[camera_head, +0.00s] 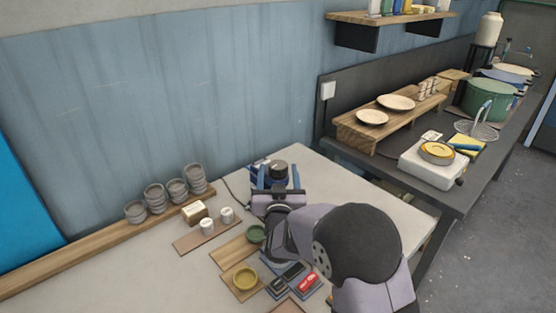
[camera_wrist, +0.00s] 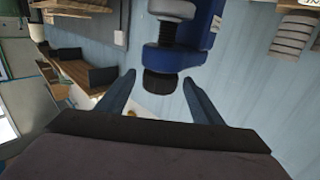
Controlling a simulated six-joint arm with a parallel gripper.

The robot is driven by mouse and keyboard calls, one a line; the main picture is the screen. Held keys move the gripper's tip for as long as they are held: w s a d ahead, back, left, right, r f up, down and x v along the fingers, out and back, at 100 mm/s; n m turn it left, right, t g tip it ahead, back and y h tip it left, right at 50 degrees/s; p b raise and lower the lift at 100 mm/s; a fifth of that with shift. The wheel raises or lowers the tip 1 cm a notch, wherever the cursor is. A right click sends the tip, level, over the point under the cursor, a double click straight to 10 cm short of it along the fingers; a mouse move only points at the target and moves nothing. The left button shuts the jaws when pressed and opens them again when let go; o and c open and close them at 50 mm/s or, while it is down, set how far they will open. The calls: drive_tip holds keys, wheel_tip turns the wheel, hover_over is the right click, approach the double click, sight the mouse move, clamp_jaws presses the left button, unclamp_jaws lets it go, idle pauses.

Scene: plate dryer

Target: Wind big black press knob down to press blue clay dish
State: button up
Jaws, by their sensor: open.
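The blue press (camera_head: 270,168) stands at the back of the white table, with its big black knob (camera_head: 279,166) on top. My gripper (camera_head: 280,178) is in front of the press, its blue fingers apart. In the wrist view, which looks upside down, the black knob (camera_wrist: 158,81) lies between the two open fingertips (camera_wrist: 159,78) in the picture. Gaps show on both sides, and I cannot tell how deep it sits between them. The blue press body (camera_wrist: 203,30) and a grey screw part (camera_wrist: 172,10) also show there. The blue clay dish cannot be made out; my arm hides the lower press.
A green dish (camera_head: 256,233) and a yellow dish (camera_head: 245,278) sit on boards in front. Small cups (camera_head: 208,226) and stacked grey bowls (camera_head: 155,196) stand to the left. A dark cable (camera_head: 234,192) runs left of the press. The blue wall is close behind.

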sight(278, 160)
drive_tip(key=shift+w+a+p, duration=0.15)
drive_tip(key=shift+w+p, duration=0.35)
drive_tip(key=shift+w, duration=1.05)
drive_tip(key=shift+w+a+p, duration=0.1)
drive_tip(key=shift+w+p, duration=0.35)
drive_tip(key=shift+w, duration=1.05)
drive_tip(key=c, duration=1.1)
